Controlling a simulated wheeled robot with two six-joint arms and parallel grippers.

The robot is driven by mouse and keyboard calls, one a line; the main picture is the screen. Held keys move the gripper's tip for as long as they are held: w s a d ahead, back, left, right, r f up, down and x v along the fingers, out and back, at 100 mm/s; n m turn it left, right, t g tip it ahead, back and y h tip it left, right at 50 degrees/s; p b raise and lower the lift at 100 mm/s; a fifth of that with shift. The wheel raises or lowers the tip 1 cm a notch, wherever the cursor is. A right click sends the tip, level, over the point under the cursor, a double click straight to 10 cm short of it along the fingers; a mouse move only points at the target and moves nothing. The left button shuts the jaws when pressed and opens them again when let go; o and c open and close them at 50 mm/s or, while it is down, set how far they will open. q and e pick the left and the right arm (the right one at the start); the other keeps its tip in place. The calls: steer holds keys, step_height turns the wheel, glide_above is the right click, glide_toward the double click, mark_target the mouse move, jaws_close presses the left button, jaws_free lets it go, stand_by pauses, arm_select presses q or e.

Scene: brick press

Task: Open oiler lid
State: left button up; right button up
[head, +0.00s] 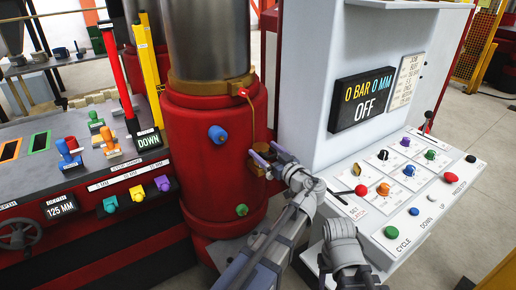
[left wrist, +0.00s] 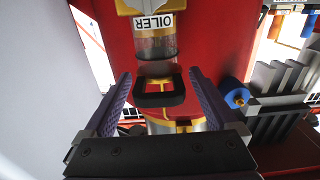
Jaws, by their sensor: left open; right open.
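The oiler (left wrist: 155,40) is on the red cylinder, with a gold cap, a white OILER label and a clear glass part. A black loop-shaped piece (left wrist: 160,100) sits below the glass in the left wrist view, with gold parts around it. My left gripper (head: 268,155) is open at the oiler on the right side of the red cylinder. Its two purple fingers (left wrist: 160,92) stand on either side of the black piece, with a gap on each side. In the head view the gripper hides most of the oiler. A grey link of my right arm shows at the bottom, but its gripper does not.
The red press cylinder (head: 213,150) carries a blue knob (head: 217,134) and a green knob (head: 241,210). A grey-white control cabinet (head: 310,80) and its button panel (head: 450,205) stand close on the right. A lever console (head: 30,185) stands on the left.

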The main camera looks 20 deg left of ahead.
arm_select(q)
steer(key=shift+d+r, duration=0.1)
steer(key=shift+d, duration=0.05)
steer(key=shift+c, duration=0.3)
jaws_close()
stand_by(0.3)
